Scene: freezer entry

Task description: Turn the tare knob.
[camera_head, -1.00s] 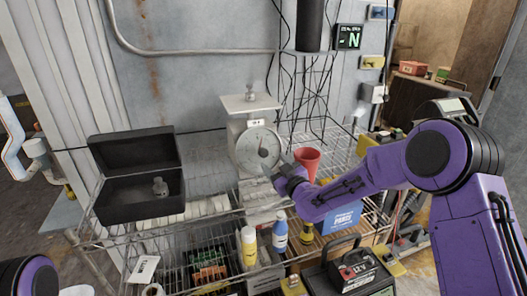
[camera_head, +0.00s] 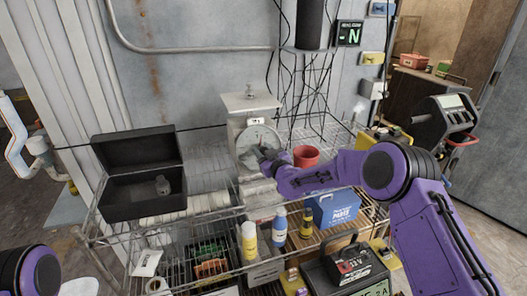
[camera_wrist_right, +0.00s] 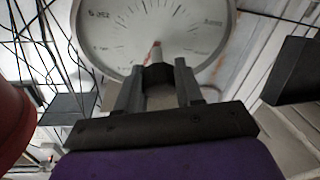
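The white scale (camera_head: 250,128) stands on the wire rack against the wall, with a flat pan on top and a round dial (camera_head: 254,137) on its front. My right gripper (camera_head: 268,158) is in front of the lower dial and hides part of it. In the right wrist view the dial (camera_wrist_right: 150,30) fills the top, with a red pointer (camera_wrist_right: 156,47). A dark round knob (camera_wrist_right: 158,75) shows between the spread fingers of my right gripper (camera_wrist_right: 159,72); I cannot tell whether they touch it. Only part of my left arm shows, without its gripper.
A red funnel (camera_head: 306,156) stands close to the right of my right gripper. An open black case (camera_head: 140,193) lies left of the scale. Bottles (camera_head: 279,228), a blue parts box (camera_head: 335,208) and a battery unit (camera_head: 350,265) are on the lower shelf.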

